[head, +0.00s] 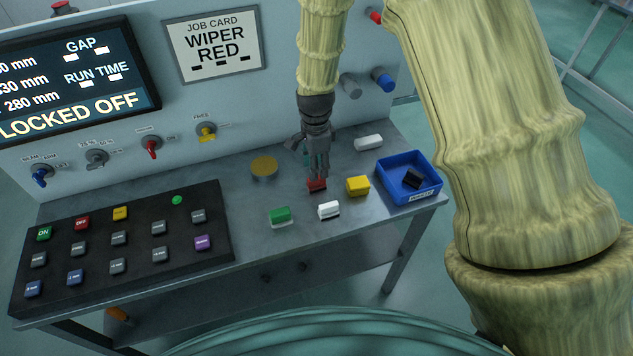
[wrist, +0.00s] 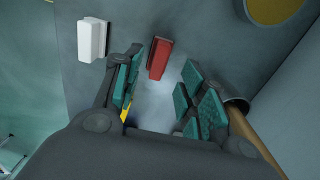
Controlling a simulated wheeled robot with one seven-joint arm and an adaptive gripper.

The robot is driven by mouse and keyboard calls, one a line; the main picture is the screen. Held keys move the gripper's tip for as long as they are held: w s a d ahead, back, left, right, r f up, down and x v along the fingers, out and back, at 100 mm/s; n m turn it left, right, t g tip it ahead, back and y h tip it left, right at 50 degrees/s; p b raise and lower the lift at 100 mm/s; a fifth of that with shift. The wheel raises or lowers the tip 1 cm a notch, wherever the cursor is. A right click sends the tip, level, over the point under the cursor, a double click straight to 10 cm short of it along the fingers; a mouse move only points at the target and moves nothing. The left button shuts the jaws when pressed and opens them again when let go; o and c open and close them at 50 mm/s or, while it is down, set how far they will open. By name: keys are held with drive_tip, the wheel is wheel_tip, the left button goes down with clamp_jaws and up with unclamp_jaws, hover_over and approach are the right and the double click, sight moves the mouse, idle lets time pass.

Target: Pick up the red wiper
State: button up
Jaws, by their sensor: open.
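The red wiper (head: 316,185) is a small red block on the grey bench, partly hidden by my fingers in the head view. In the wrist view the red wiper (wrist: 160,58) lies just beyond and between the fingertips, nearer the left finger. My gripper (head: 318,172) points down at it from above. In the wrist view my gripper (wrist: 162,85) is open, with teal pads apart and nothing between them. I cannot tell whether a finger touches the wiper.
Near the red one are a white wiper (head: 329,210), a green one (head: 280,215) and a yellow one (head: 358,186). A blue tray (head: 424,194) holds a dark block. A white block (head: 368,142), a round yellow-topped disc (head: 264,166) and a black button panel (head: 135,270) surround the area.

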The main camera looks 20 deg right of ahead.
sight(316, 183)
drive_tip(key=shift+d+f+p, duration=0.15)
drive_tip(key=shift+f+p, duration=1)
drive_tip(key=shift+f, duration=1.55)
clamp_jaws()
